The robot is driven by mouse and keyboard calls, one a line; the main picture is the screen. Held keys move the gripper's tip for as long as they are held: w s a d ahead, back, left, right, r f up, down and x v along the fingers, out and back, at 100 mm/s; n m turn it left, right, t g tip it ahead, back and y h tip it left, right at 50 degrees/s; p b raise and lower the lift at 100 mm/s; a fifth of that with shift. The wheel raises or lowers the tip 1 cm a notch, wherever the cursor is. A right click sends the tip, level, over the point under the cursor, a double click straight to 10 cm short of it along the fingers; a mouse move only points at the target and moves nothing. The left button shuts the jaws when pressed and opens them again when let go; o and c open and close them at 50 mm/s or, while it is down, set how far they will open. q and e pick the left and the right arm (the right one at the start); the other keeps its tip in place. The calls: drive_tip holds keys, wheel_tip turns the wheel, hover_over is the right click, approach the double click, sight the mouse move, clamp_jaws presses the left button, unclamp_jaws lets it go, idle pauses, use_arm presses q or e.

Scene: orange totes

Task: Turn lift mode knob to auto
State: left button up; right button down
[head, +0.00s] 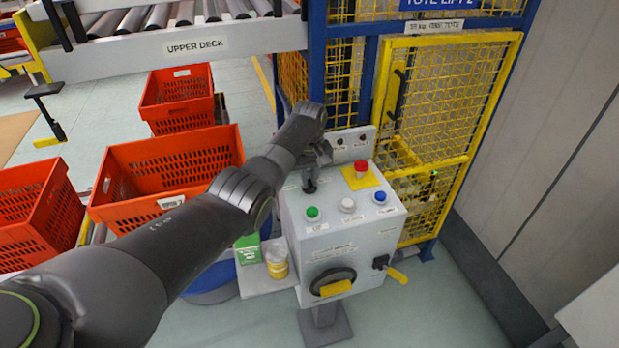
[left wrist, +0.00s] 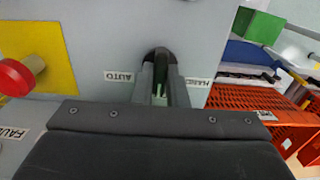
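The lift mode knob (left wrist: 158,56) is a dark round knob on the grey control box (head: 345,245), between an AUTO label (left wrist: 119,77) and a HAND label (left wrist: 198,82). My left gripper (head: 309,187) reaches down onto the upper left of the box's sloped face. In the left wrist view, the two fingers of my left gripper (left wrist: 161,88) stand close together on either side of the knob's handle and look shut on it. The fingers hide most of the knob, so its pointing direction is unclear. My right gripper is not in view.
A red stop button (head: 361,167) on a yellow plate sits right of the gripper. Green (head: 313,212), white (head: 347,205) and blue (head: 380,197) buttons lie below. A black rotary handle (head: 333,281) is on the front. Orange totes (head: 165,172) stand left; a yellow mesh gate (head: 450,100) is behind.

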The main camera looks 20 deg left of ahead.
use_arm(q)
clamp_jaws()
drive_tip(key=m+p, duration=0.1)
drive_tip(key=m, duration=0.2)
drive_tip(key=shift+r+m, duration=0.1)
drive_tip(key=shift+m, duration=0.2)
drive_tip(key=m+p, duration=0.1)
drive_tip(key=m, duration=0.4)
drive_tip(key=shift+w+m, duration=0.1)
drive_tip(key=shift+m, duration=0.2)
drive_tip(key=o, duration=0.6)
unclamp_jaws()
